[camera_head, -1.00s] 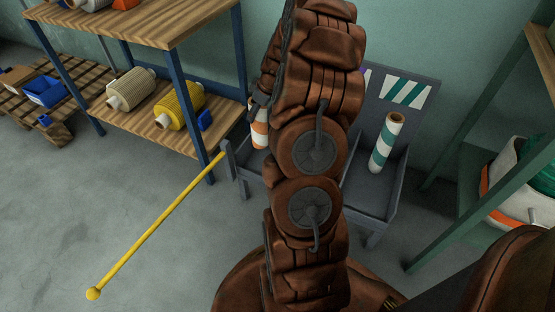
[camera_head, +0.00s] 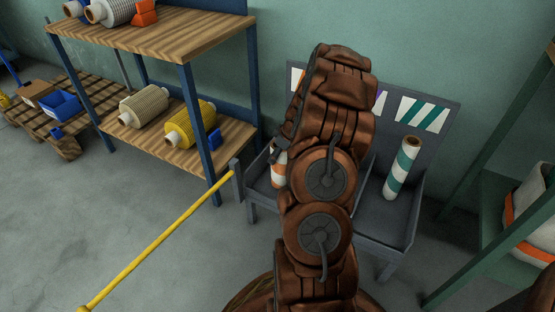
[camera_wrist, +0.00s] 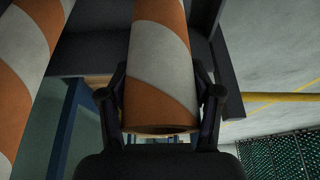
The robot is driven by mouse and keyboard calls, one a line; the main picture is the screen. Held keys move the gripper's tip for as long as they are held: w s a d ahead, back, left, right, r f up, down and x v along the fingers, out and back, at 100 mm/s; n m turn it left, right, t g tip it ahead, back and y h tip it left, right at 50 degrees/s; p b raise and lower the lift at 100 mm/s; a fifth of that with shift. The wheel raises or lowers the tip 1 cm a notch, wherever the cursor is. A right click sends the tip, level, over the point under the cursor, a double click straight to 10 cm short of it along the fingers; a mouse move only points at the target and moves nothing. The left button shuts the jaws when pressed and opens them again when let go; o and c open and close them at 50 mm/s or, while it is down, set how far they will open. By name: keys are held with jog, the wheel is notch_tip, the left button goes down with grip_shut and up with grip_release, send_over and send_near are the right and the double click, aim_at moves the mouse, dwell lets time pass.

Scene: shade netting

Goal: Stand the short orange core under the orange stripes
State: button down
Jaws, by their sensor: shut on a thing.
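In the wrist view, my gripper (camera_wrist: 160,98) is shut on an orange-and-white striped core (camera_wrist: 162,50), with one finger on each side near its open end. A second orange-and-white striped surface (camera_wrist: 25,60) lies to the left of it. In the head view, part of an orange-and-white core (camera_head: 279,168) shows at the left of a grey rack (camera_head: 433,140), mostly behind my arm; I cannot tell if it is the held one. My arm hides my gripper there. Only a sliver of the stripe label (camera_head: 296,78) at the rack's left shows.
A green-and-white core (camera_head: 402,168) stands tilted-looking in the rack's right bay under green stripes (camera_head: 421,113). A yellow pole (camera_head: 160,240) sticks out from the rack's left side. A wooden shelf (camera_head: 150,35) with spools stands left, a green shelf (camera_head: 485,262) right.

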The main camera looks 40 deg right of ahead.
jog(key=shift+f, duration=0.85)
jog(key=shift+c, duration=0.8)
grip_release()
jog(key=shift+f, duration=0.1)
